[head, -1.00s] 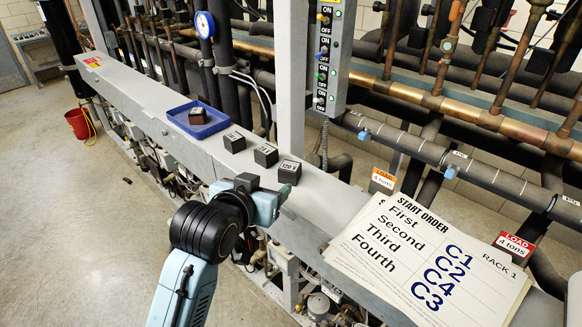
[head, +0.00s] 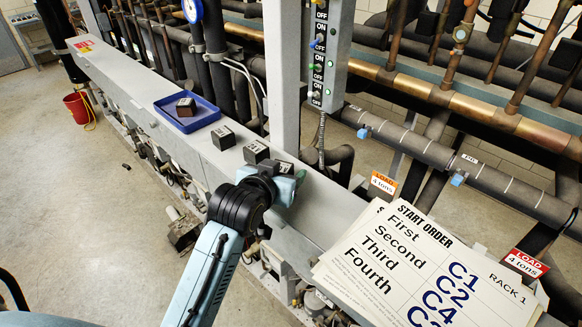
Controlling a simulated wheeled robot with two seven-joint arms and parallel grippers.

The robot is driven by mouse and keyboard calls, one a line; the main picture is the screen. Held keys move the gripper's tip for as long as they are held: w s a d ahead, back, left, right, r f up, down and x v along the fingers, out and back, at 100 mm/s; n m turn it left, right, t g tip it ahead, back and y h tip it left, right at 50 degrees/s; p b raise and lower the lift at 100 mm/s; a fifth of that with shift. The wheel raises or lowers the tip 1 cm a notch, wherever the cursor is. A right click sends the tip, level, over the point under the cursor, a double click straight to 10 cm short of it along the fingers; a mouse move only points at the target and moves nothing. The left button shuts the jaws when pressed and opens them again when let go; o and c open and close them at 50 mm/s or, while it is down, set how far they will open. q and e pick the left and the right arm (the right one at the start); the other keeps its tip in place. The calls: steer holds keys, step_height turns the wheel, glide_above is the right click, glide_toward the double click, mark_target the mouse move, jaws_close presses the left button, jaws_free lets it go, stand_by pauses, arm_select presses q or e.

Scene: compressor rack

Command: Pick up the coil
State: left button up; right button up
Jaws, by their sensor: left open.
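Several small labelled blocks that look like coils are in the head view. A dark block (head: 223,137) and a second dark block (head: 256,152) stand in a row on the grey beam. A third dark block (head: 281,162) at the right end is partly hidden behind my left gripper. A brownish block (head: 186,106) lies in the blue tray (head: 205,115). My left gripper (head: 297,182) is open, right at the third block on its near side. I cannot tell whether the block is between the fingers. My right gripper is not in view.
The grey beam (head: 130,88) runs diagonally below pipes. A switch post (head: 318,60) rises behind the blocks. Start-order sheets (head: 420,260) lie to the right, near an orange load tag (head: 382,184) and a red load tag (head: 525,263). A red bucket (head: 77,107) stands on the floor.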

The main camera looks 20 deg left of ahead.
arm_select(q)
steer(key=shift+w, duration=0.1)
steer(key=shift+s+r, duration=0.15)
steer(key=shift+s, duration=0.25)
steer(key=shift+c, duration=1)
steer(key=shift+w, duration=0.1)
steer(key=c, duration=0.9)
steer(key=shift+c, duration=0.3)
steer(key=shift+r, duration=0.1)
